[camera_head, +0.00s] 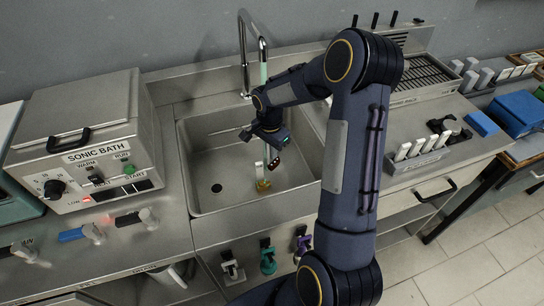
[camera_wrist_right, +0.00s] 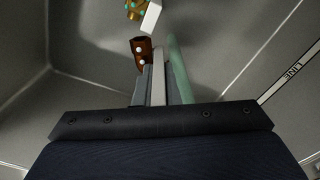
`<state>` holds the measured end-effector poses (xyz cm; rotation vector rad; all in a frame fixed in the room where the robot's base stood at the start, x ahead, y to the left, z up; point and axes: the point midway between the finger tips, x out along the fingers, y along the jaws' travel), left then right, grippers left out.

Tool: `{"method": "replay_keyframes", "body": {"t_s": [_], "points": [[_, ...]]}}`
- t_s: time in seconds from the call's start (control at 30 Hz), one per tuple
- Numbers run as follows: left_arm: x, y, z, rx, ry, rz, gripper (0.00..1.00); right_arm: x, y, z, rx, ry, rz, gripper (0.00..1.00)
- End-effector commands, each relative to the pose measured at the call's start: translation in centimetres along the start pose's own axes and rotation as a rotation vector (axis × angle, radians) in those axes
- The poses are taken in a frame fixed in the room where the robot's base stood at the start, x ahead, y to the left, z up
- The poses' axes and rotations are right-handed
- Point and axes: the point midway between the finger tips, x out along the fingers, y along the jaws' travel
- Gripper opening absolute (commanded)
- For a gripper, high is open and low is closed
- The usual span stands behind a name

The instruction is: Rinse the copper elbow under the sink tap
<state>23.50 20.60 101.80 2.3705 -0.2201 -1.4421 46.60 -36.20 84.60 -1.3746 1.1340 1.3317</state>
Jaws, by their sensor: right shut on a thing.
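The copper elbow (camera_wrist_right: 142,50) looks reddish brown with pale spots. It shows at my right fingertips in the wrist view and, small, inside the sink in the head view (camera_head: 273,164). My right gripper (camera_wrist_right: 158,78) is shut on a pale bar that seems to be the elbow's grip. In the head view my right gripper (camera_head: 271,150) hangs down into the sink basin (camera_head: 205,148). The tap (camera_head: 242,50) arches above, with a pale green stream (camera_head: 263,72) below its spout. In the wrist view a green streak (camera_wrist_right: 180,72) runs beside the fingers. My left gripper is out of view.
A gold piece with teal spots (camera_head: 263,186) and a white block (camera_wrist_right: 151,17) lie close by the elbow, low in the sink. The sonic bath (camera_head: 90,140) stands left of the sink. A rack with white grips (camera_head: 415,155) stands right. Clamps hang on the sink front.

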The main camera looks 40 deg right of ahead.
Motion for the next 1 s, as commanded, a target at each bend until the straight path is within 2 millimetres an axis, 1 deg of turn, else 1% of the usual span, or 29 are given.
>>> {"method": "replay_keyframes", "body": {"t_s": [0.1,0.7,0.83,1.0], "points": [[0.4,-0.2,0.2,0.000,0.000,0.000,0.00,0.1,0.9,0.5,0.000,0.001,0.001,0.00],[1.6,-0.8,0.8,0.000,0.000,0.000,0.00,0.0,5.1,2.8,0.000,0.000,-0.001,0.00],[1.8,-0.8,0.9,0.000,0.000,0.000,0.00,0.0,5.8,3.2,0.001,0.000,-0.001,0.00],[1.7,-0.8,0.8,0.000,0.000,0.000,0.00,-0.3,6.1,3.3,0.001,0.000,-0.001,0.00]]}}
